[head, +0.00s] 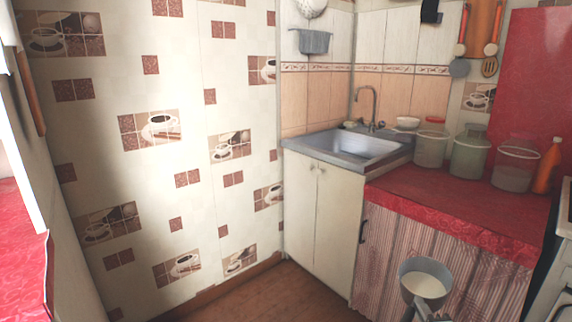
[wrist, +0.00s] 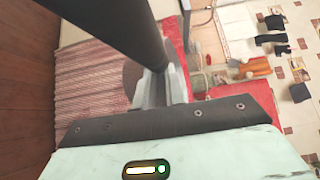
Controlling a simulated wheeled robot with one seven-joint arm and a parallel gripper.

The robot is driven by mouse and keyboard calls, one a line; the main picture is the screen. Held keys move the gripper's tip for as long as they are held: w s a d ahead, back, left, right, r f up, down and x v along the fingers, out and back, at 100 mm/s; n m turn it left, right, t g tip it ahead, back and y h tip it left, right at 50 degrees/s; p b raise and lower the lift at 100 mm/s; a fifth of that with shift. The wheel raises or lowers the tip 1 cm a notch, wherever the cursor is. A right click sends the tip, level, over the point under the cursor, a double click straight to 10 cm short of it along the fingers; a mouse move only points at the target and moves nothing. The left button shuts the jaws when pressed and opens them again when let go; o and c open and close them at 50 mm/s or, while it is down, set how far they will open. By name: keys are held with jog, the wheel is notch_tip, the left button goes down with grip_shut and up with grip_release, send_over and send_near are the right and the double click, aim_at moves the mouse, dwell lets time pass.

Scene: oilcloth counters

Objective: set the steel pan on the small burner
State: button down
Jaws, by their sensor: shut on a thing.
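The steel pan (head: 425,284) is at the lower right of the head view, in front of the striped curtain, with its open top showing a pale inside. It is held in the air, clear of the counter. In the wrist view my gripper (wrist: 164,88) is shut on a thick dark bar, which I take to be the pan's handle (wrist: 115,30). A white stove (head: 552,285) is cut off at the right edge of the head view. The small burner is not visible.
The red counter (head: 420,190) holds several clear containers (head: 469,158) and an orange bottle (head: 547,168). A steel sink (head: 357,147) is set in the corner. Another red surface (head: 20,250) is at the far left. The brown floor (head: 265,292) between is clear.

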jog(key=s+r+p, duration=0.6)
jog(key=r+p, duration=0.2)
jog(key=p, duration=0.1)
jog(key=shift+s+r, duration=0.15)
jog(key=shift+s, duration=0.25)
jog(key=shift+a, duration=0.2)
